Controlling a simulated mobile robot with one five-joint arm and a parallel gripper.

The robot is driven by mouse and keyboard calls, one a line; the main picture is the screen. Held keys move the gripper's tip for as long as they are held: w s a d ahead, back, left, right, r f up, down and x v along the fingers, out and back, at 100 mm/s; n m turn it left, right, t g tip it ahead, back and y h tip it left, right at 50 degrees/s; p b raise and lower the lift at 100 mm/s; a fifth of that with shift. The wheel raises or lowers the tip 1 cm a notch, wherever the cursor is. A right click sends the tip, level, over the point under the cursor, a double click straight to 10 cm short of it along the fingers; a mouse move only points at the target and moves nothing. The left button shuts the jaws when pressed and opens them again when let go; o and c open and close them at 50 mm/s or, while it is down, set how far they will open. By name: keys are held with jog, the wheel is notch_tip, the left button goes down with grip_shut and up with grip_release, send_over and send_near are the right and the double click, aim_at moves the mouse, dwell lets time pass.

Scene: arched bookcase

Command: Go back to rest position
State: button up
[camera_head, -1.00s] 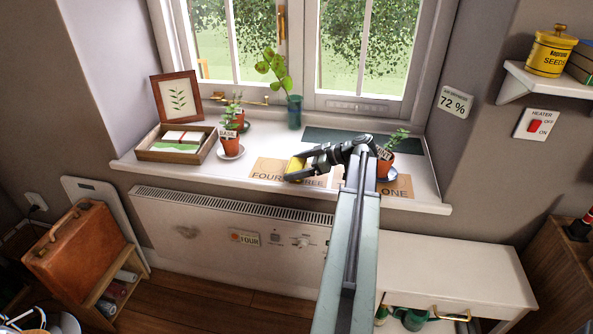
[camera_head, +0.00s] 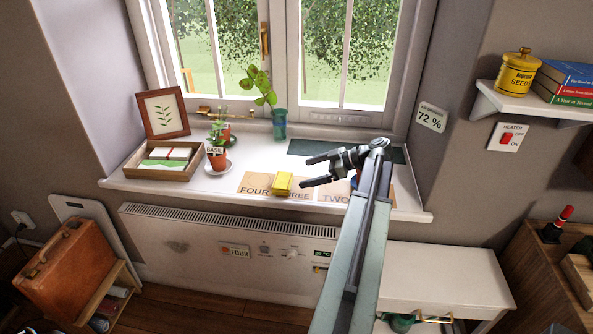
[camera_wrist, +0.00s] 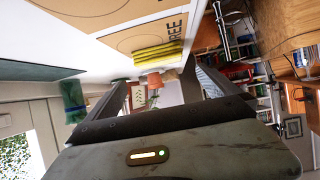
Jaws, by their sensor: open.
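My gripper (camera_head: 312,171) is open and empty above the window sill (camera_head: 210,184), with its fingers pointing left in the head view. A yellow block-like object (camera_head: 282,183) rests on the brown cards labelled FOUR and THREE, just left of and apart from my fingertips. In the wrist view the yellow object (camera_wrist: 157,54) shows beyond my fingers, beside the word THREE. My arm hides part of the cards at the right of the sill and most of a pot there.
A basil pot (camera_head: 216,158), an open wooden box (camera_head: 165,160), a picture frame (camera_head: 163,105) and a blue-green vase (camera_head: 279,124) stand on the sill. A shelf (camera_head: 520,102) with a yellow seeds tin juts out at the right. A white cabinet (camera_head: 445,275) stands below.

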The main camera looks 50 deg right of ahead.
jog(key=shift+s+d+r, duration=0.3)
jog(key=shift+s, duration=0.25)
